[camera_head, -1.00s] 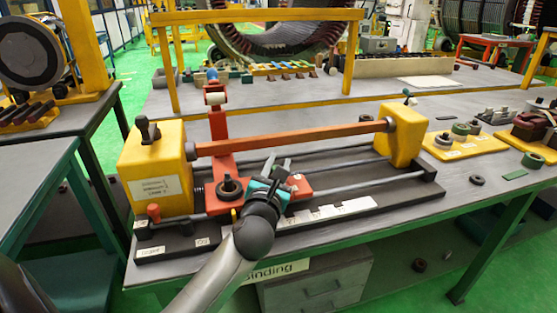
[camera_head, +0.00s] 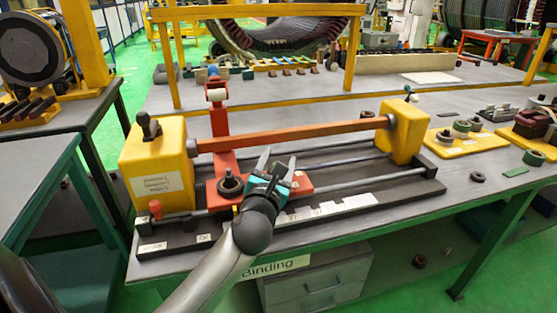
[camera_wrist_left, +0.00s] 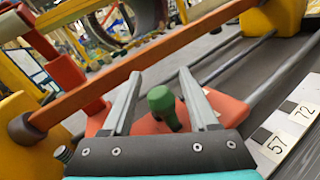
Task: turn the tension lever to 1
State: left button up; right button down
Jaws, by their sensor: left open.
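The winding rig has a yellow block (camera_head: 160,165) at its left end, with a label too blurred to read fully. A dark lever-like handle (camera_head: 149,127) stands on top of it; I cannot tell for certain that it is the tension lever. A small red-orange knob (camera_head: 155,207) sits at the block's front foot. My left gripper (camera_head: 278,162) is open over the red carriage (camera_head: 222,202). In the left wrist view, a green knob (camera_wrist_left: 162,102) on the carriage shows between the open fingers (camera_wrist_left: 160,92), with no clear contact. My right gripper is not in view.
An orange bar (camera_head: 290,137) spans from the left block to the right yellow block (camera_head: 402,135), beyond my gripper. A red post (camera_head: 219,125) rises from the carriage. A white numbered scale (camera_head: 330,208) lies along the front. The bench is clear near a dark ring (camera_head: 477,177).

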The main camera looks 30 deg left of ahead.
pick_arm(q)
jog(key=p+v, duration=0.1)
jog(key=v, duration=1.4)
jog(key=shift+s, duration=0.15)
jog(key=shift+f, duration=0.1)
